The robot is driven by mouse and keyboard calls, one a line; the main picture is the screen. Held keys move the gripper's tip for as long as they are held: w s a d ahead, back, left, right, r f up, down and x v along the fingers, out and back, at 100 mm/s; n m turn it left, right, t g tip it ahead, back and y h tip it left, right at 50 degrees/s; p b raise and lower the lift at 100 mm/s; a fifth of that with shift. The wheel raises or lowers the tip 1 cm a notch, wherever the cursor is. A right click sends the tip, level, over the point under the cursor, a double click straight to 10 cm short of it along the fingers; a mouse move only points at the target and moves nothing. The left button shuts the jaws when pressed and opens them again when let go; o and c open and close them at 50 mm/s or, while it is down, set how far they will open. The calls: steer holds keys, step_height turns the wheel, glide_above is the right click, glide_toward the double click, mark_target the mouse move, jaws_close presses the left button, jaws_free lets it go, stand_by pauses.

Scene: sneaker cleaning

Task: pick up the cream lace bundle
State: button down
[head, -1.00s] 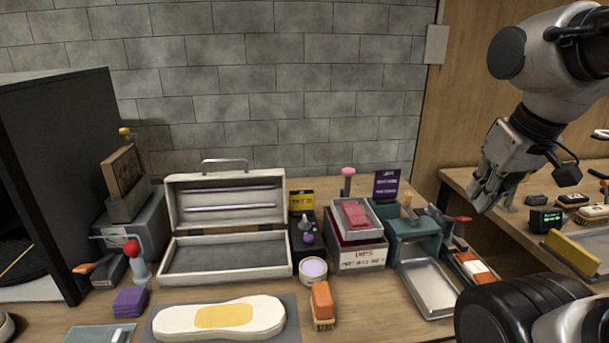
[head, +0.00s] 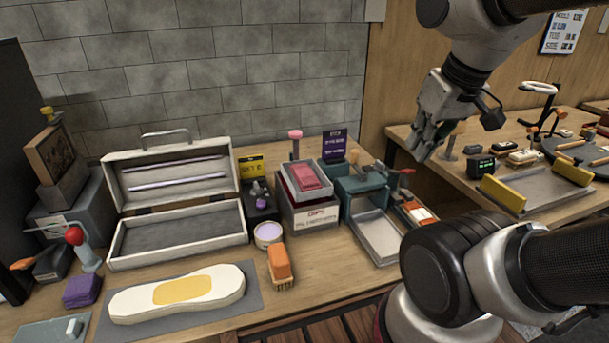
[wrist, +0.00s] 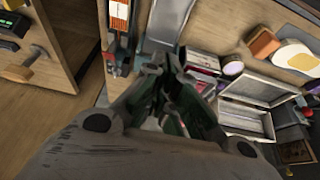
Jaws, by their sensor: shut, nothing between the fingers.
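I cannot make out a cream lace bundle for certain in either view. Several small pale items (head: 525,156) lie on the right-hand table, too small to identify. My gripper (head: 422,148) is shut and empty. In the head view it hangs in the air in front of the wood panel, near the left end of the right-hand table. In the wrist view its closed fingers (wrist: 172,85) point toward the workbench, with the bins and toolbox beyond them.
The left workbench holds an open toolbox (head: 182,240), a white sole-shaped piece (head: 130,305), an orange brush (head: 280,263), a metal tray (head: 377,238) and stacked boxes (head: 309,216). The right-hand table (head: 405,133) carries a dark display (head: 480,167), yellow-ended tray (head: 530,190) and black stand (head: 550,115).

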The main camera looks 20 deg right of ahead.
mark_target(305, 172)
stand_by(0.4)
